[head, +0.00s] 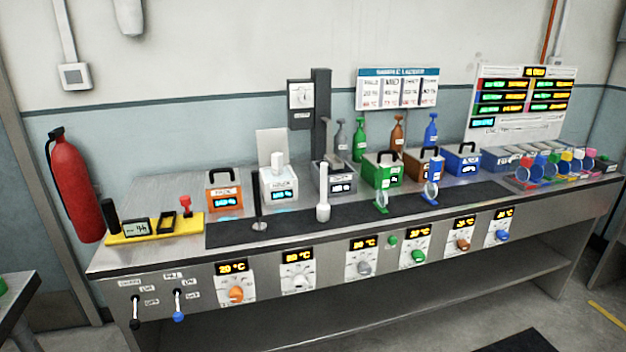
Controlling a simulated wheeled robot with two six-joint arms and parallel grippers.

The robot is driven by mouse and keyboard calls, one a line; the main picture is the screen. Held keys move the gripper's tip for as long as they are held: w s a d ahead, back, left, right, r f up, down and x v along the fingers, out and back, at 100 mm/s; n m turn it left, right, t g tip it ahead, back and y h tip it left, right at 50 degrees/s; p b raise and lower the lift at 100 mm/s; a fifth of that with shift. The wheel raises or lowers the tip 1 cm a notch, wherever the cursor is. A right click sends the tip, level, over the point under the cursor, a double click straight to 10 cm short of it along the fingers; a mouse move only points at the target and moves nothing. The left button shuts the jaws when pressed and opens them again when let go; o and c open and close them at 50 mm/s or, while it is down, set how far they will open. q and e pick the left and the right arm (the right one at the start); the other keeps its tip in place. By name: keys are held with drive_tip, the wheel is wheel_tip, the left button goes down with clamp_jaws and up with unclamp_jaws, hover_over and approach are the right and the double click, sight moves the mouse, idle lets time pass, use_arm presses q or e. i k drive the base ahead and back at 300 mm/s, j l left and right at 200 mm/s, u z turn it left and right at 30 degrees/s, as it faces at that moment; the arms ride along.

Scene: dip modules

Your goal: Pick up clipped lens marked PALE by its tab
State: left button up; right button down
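A round lens with a green clip (381,200) stands on the dark mat in front of the green bath. A round lens with a blue clip (430,191) stands on the mat to its right. Several more round lenses with coloured tabs (541,172) sit in a rack at the bench's right end. No PALE marking can be read on any lens, so I cannot tell which one it is. Neither of my grippers is in view.
The dark mat (290,228) runs along the bench front. Lidded baths stand behind it, including an orange one (225,195) and a green one (382,168). A black-handled tool (257,200) and a white one (323,195) stand upright. A yellow tray (150,235) lies left.

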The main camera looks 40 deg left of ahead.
sight(276, 166)
drive_tip(key=u, duration=1.35)
